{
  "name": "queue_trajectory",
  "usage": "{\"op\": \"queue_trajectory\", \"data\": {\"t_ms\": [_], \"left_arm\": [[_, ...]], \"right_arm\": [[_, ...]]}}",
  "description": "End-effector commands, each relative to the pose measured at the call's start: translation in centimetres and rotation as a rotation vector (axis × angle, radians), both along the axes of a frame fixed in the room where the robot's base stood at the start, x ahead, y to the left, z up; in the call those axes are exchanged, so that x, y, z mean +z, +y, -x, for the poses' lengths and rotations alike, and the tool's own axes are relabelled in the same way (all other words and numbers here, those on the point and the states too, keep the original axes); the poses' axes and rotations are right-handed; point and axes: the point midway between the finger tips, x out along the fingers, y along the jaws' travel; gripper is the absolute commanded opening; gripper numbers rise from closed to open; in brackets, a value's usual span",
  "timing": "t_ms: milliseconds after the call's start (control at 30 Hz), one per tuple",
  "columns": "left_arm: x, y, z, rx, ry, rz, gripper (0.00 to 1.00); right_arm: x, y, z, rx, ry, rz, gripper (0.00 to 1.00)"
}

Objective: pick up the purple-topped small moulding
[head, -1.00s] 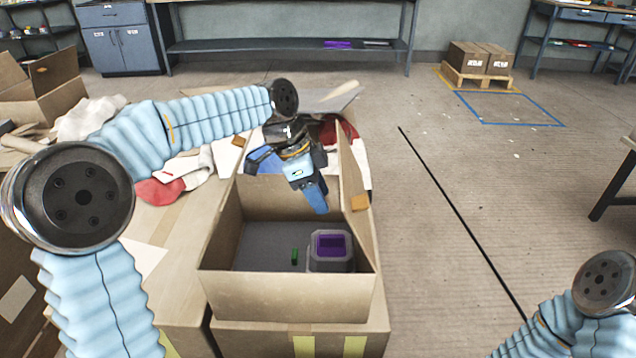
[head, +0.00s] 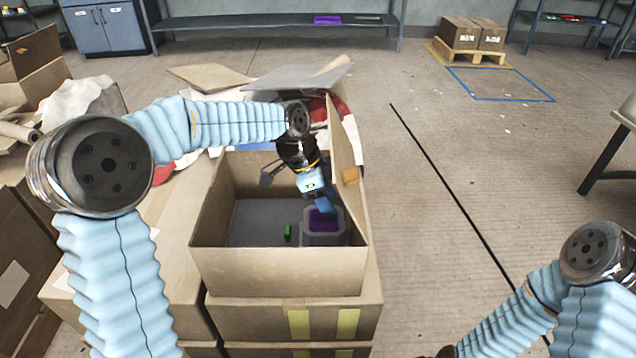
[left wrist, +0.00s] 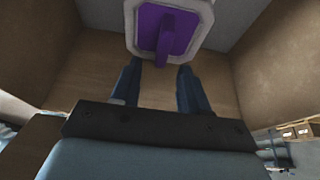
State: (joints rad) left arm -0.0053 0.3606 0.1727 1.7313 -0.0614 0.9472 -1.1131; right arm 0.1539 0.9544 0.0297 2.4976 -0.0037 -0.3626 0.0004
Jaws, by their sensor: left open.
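The purple-topped small moulding (head: 316,224) has a pale grey rim and sits inside the open cardboard box (head: 275,268), near its right wall. In the left wrist view its purple top (left wrist: 150,22), with a raised ridge, is at the upper middle. My left gripper (head: 325,207) reaches down into the box above the moulding and hides part of its top. In the left wrist view the two blue fingers (left wrist: 159,72) are apart with nothing between them, and their tips are close to the moulding's near edge. My right gripper is out of view; only its arm shows.
A small green piece (head: 288,232) lies on the box's grey floor, left of the moulding. A raised cardboard flap (head: 346,150) stands at the box's right side, close to my left gripper. Cloths and loose cardboard (head: 210,76) lie behind the box.

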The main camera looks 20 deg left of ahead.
Motion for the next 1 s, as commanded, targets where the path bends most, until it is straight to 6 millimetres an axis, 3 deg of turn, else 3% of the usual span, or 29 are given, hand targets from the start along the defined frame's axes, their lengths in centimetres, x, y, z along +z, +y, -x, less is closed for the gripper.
{"op": "queue_trajectory", "data": {"t_ms": [200, 567, 867, 1000], "left_arm": [[-2.0, -0.8, -0.2, 0.000, 0.001, 0.000, 0.45], [-2.4, -1.0, -0.3, 0.000, -0.001, 0.001, 0.45], [-2.4, -1.0, -0.3, 0.000, -0.001, 0.001, 0.02], [-2.4, -1.0, -0.3, 0.000, -0.001, 0.001, 0.00]], "right_arm": [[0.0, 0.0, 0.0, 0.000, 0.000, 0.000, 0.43], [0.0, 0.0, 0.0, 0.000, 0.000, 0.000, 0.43], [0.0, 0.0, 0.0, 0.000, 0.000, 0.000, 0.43], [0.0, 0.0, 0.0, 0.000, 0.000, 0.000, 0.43]]}}
